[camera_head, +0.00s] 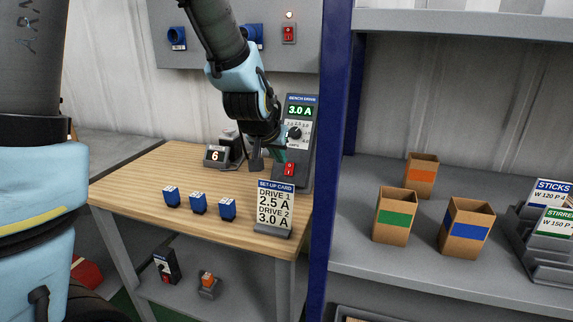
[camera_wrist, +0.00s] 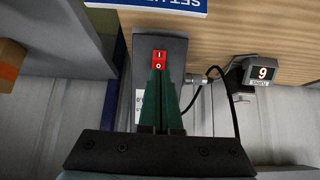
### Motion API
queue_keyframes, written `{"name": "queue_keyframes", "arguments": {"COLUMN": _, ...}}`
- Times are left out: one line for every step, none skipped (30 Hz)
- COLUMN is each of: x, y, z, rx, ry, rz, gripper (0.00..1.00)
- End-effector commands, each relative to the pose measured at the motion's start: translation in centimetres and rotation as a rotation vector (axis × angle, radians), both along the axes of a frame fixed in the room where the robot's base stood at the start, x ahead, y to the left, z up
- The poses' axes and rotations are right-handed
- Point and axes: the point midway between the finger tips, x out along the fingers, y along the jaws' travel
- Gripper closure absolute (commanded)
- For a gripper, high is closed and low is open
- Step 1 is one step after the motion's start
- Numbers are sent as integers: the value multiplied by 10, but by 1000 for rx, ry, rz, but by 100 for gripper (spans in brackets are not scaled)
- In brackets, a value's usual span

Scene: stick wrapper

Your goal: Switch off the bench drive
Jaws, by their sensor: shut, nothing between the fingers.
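The bench drive (camera_head: 304,127) stands at the right back of the wooden bench, its display lit green with 3.0 A. A red rocker switch (camera_head: 289,169) marked I and O sits on its low front part. In the wrist view the switch (camera_wrist: 159,59) lies just past the fingertips. My gripper (camera_head: 280,157) is shut and empty, beside the drive's front. In the wrist view its green fingers (camera_wrist: 160,74) point at the O end of the switch and cover part of its lower edge. I cannot tell whether they touch it.
A set-up card (camera_head: 274,208) stands at the bench's front right. Several blue blocks (camera_head: 198,204) stand left of it. A small display (camera_head: 217,155) reading 6 is behind. A blue post (camera_head: 334,160) and shelf with cardboard boxes (camera_head: 395,216) are to the right.

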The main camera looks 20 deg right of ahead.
Motion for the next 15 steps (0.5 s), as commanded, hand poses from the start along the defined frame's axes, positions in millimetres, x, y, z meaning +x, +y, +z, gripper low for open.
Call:
{"name": "queue_keyframes", "arguments": {"x": 4, "y": -3, "z": -7, "rx": 4, "ry": 4, "rz": 0, "gripper": 100}}
{"name": "queue_keyframes", "arguments": {"x": 7, "y": -5, "z": -10, "rx": 4, "ry": 3, "rz": 1, "gripper": 100}}
{"name": "queue_keyframes", "arguments": {"x": 10, "y": -9, "z": -15, "rx": 4, "ry": 2, "rz": 0, "gripper": 100}}
{"name": "queue_keyframes", "arguments": {"x": 12, "y": -11, "z": -19, "rx": 4, "ry": 3, "rz": -1, "gripper": 100}}
{"name": "queue_keyframes", "arguments": {"x": 14, "y": -13, "z": -23, "rx": 3, "ry": 3, "rz": -1, "gripper": 100}}
{"name": "queue_keyframes", "arguments": {"x": 18, "y": -17, "z": -24, "rx": 2, "ry": 2, "rz": -1, "gripper": 100}}
{"name": "queue_keyframes", "arguments": {"x": 21, "y": -19, "z": -25, "rx": 1, "ry": 2, "rz": -1, "gripper": 100}}
{"name": "queue_keyframes", "arguments": {"x": 23, "y": -22, "z": -27, "rx": 2, "ry": 1, "rz": -1, "gripper": 100}}
{"name": "queue_keyframes", "arguments": {"x": 26, "y": -24, "z": -30, "rx": 2, "ry": 2, "rz": 0, "gripper": 100}}
{"name": "queue_keyframes", "arguments": {"x": 29, "y": -26, "z": -32, "rx": 2, "ry": 2, "rz": 0, "gripper": 100}}
{"name": "queue_keyframes", "arguments": {"x": 31, "y": -28, "z": -33, "rx": 1, "ry": 1, "rz": 0, "gripper": 100}}
{"name": "queue_keyframes", "arguments": {"x": 33, "y": -31, "z": -34, "rx": 1, "ry": 1, "rz": 0, "gripper": 100}}
{"name": "queue_keyframes", "arguments": {"x": 34, "y": -32, "z": -36, "rx": 1, "ry": 1, "rz": 0, "gripper": 100}}
{"name": "queue_keyframes", "arguments": {"x": 36, "y": -33, "z": -37, "rx": 1, "ry": 1, "rz": 0, "gripper": 100}}
{"name": "queue_keyframes", "arguments": {"x": 37, "y": -35, "z": -38, "rx": 0, "ry": 0, "rz": 0, "gripper": 100}}
